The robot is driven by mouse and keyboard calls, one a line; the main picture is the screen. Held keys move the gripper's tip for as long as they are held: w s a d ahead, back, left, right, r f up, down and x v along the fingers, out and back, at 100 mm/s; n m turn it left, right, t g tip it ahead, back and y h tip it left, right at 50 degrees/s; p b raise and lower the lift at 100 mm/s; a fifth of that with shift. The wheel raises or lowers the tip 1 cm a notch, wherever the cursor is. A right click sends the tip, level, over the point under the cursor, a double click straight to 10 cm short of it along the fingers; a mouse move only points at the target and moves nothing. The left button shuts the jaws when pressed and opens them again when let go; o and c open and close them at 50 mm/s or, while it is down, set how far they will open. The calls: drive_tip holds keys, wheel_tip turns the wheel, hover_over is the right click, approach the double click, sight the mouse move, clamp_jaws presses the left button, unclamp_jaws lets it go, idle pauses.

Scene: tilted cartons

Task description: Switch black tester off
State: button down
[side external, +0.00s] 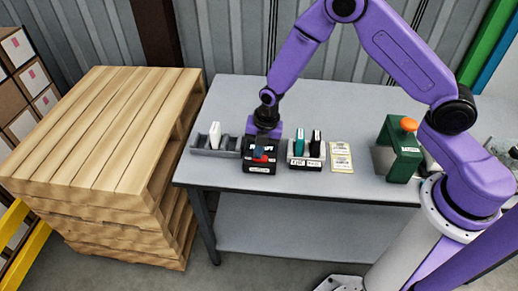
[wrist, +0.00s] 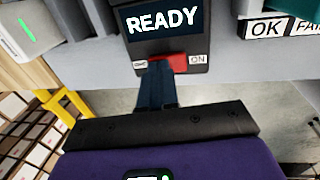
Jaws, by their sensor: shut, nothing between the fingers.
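The black tester (side external: 259,169) stands on the table in the side view, below my gripper. In the wrist view its screen (wrist: 163,24) reads "READY". Its red switch (wrist: 172,63) sits below the screen, between a small label on the left and an "ON" label (wrist: 197,60) on the right. My gripper (wrist: 155,72) is shut and empty, its dark fingertips right at the lower edge of the switch. They hide part of it, and I cannot tell whether they touch it. In the side view my gripper (side external: 262,152) covers part of the tester.
Left of the tester is a grey tray (side external: 226,152) with a white device (side external: 214,136). Right of it is a holder marked "OK" and "FAIL" (side external: 304,163) with teal and black devices, then yellow label sheets (side external: 341,157). A green stand (side external: 402,160) with an orange knob is farther right.

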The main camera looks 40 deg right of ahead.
idle(0.3)
drive_tip(key=shift+w+a+f, duration=0.1)
drive_tip(key=shift+a+f, duration=0.1)
drive_tip(key=shift+f, duration=0.05)
drive_tip(key=shift+d+f+g, duration=0.1)
drive_tip(key=shift+g, duration=0.2)
drive_tip(key=shift+s+d, duration=0.15)
drive_tip(key=shift+s, duration=0.05)
drive_tip(key=shift+s+d+h, duration=0.3)
drive_tip(key=shift+s+d, duration=0.25)
wheel_tip(320, 180, up, 14)
drive_tip(key=shift+s+d, duration=0.3)
idle(0.3)
